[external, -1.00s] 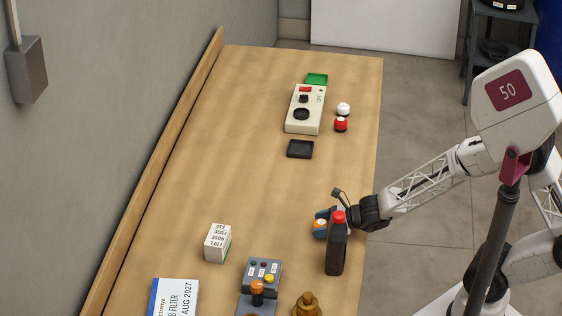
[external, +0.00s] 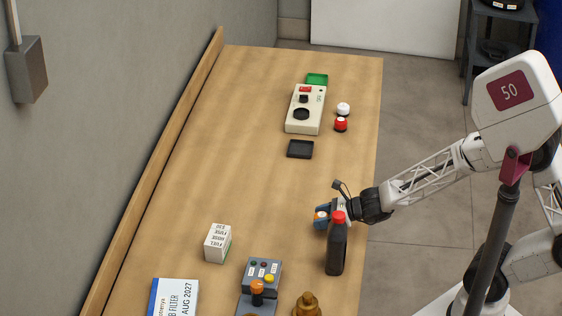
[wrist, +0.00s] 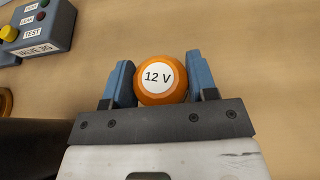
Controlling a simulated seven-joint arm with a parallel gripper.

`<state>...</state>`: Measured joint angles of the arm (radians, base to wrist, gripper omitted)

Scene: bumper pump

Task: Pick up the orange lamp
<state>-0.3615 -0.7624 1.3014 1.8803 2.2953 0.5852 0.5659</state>
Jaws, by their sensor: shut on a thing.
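The orange lamp (wrist: 161,80) is a round orange body with a white "12 V" label on top. It sits between the two blue fingers of my gripper (wrist: 160,72), which are shut on it. In the external view, the lamp (external: 321,215) shows as a small white and orange spot in my gripper (external: 322,217), behind the dark bottle. It appears slightly above the table, though its underside is hidden.
A dark bottle with a red cap (external: 337,245) stands close in front of my gripper. A grey button box (external: 262,271), a white fuse box (external: 218,243) and a brass-coloured object (external: 307,304) stand nearby. A black tray (external: 300,149) lies farther back. The table's middle is clear.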

